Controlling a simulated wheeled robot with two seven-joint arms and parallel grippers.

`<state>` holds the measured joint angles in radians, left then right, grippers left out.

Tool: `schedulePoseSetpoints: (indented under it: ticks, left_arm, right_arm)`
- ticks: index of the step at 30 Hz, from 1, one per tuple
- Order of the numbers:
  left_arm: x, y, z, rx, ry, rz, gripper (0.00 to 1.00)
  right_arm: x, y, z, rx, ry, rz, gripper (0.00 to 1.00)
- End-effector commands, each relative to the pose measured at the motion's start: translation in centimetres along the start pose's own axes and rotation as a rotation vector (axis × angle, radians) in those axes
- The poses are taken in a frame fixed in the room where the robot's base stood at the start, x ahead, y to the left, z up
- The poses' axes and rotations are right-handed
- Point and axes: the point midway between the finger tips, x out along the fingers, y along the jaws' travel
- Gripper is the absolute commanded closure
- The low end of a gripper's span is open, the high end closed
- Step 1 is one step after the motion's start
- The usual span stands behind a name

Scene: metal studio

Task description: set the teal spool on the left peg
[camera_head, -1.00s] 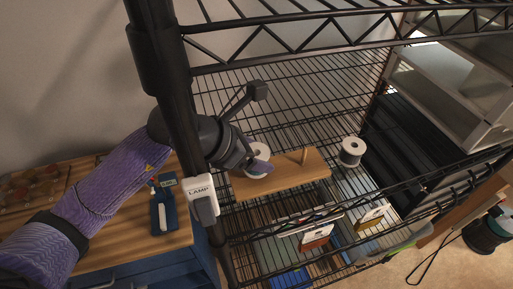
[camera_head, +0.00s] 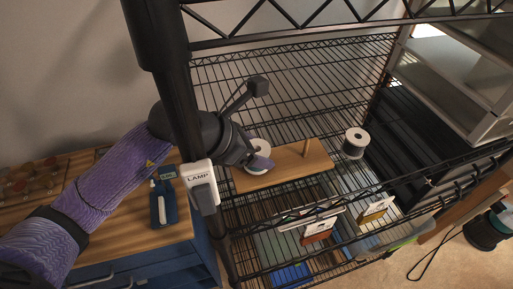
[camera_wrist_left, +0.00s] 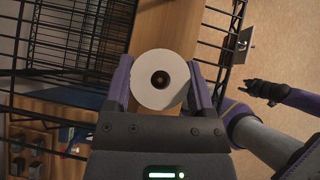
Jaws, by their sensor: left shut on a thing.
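My left gripper (camera_head: 257,160) is shut on a spool with a pale flange (camera_head: 258,146). The spool is over the left end of the wooden board (camera_head: 285,168). In the left wrist view the spool's round white face (camera_wrist_left: 160,64) and dark centre hole sit between the two fingers (camera_wrist_left: 160,90). Its wound body is hidden, so its teal colour does not show. A bare wooden peg (camera_head: 306,147) stands toward the board's right end. The left peg is not visible; I cannot tell whether it is inside the spool. My right gripper (camera_wrist_left: 264,92) shows small and dark in the left wrist view.
Another spool, white-topped with a dark body (camera_head: 355,143), stands right of the board on the wire shelf. A black rack post with a LAMP-labelled white box (camera_head: 199,178) stands close to my left arm. Small boxes (camera_head: 318,230) lie lower at the front.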

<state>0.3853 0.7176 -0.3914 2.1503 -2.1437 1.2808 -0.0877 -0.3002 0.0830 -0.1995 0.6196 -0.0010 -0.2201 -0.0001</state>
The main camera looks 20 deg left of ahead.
Motion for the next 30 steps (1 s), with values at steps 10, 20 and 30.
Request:
schedulePoseSetpoints:
  ticks: [10, 20, 30]
  left_arm:
    - [0.04, 0.01, -0.06, 0.001, 0.0, 0.0, 0.86]
    - [0.01, -0.01, -0.05, 0.0, 0.0, 0.0, 0.86]
    - [0.48, -0.01, -0.53, 0.0, 0.0, 0.0, 0.86]
  right_arm:
    - [0.2, -0.01, -0.01, 0.0, 0.0, 0.0, 0.54]
    - [0.3, -0.18, -0.05, 0.001, 0.001, -0.003, 0.54]
    - [0.95, -0.28, 0.02, 0.001, 0.001, -0.004, 0.54]
